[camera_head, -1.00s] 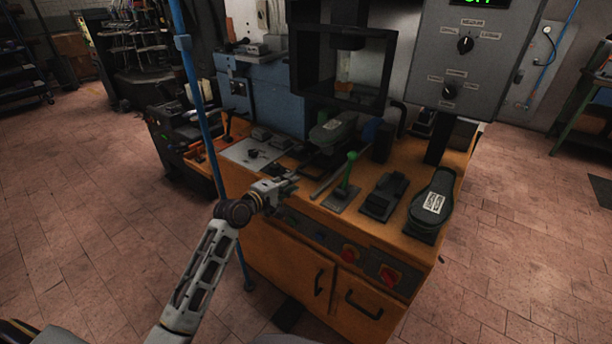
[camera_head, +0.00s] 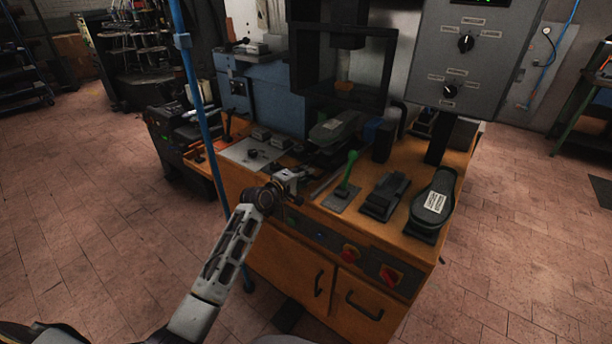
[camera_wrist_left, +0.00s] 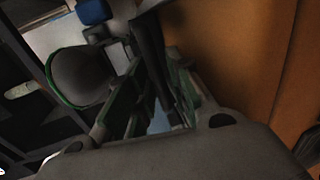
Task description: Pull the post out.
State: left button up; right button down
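The post seems to be the dark support under an upturned green-edged shoe (camera_head: 333,129) in front of the press; I cannot make out its full outline. The shoe also shows in the left wrist view (camera_wrist_left: 80,76). My left gripper (camera_head: 298,180) is at the front edge of the orange bench, in front of and below the shoe. In the left wrist view the fingers (camera_wrist_left: 155,95) are apart, and a dark bar (camera_wrist_left: 148,45) runs between them. I cannot tell whether they touch it. My right gripper is not in view.
A green-knobbed lever (camera_head: 347,172) stands just right of my left gripper. A blue pole (camera_head: 200,105) rises left of my arm. The grey control box (camera_head: 465,55) hangs above.

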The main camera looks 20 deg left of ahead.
pick_arm(q)
jog(key=shift+w+d, duration=0.15)
jog(key=shift+w, duration=0.25)
grip_shut()
